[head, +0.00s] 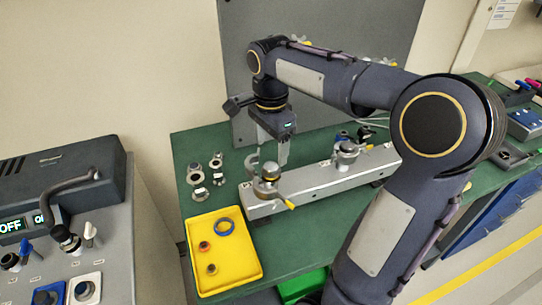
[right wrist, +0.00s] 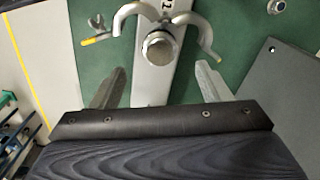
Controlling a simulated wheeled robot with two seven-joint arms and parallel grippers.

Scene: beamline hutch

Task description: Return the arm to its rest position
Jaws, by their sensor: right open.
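My right arm reaches in from the lower right of the head view, bends at a large elbow, and runs left over the green table. Its gripper (head: 272,156) points down above the left end of a pale rail. In the right wrist view the two fingers stand wide apart and the gap between them (right wrist: 160,88) holds nothing. A round metal fitting (right wrist: 160,47) with curved arms and a yellow-tipped lever lies just beyond the fingertips. The same fitting (head: 267,184) shows below the gripper in the head view. I cannot tell whether they touch. My left gripper is out of view.
The pale rail (head: 312,187) carries a second fitting (head: 346,152). A yellow tray (head: 237,270) holds rings at the table's front left. Several metal flanges (head: 197,180) stand behind it. A grey panel (head: 234,60) rises behind the arm. A control console (head: 110,240) stands at left.

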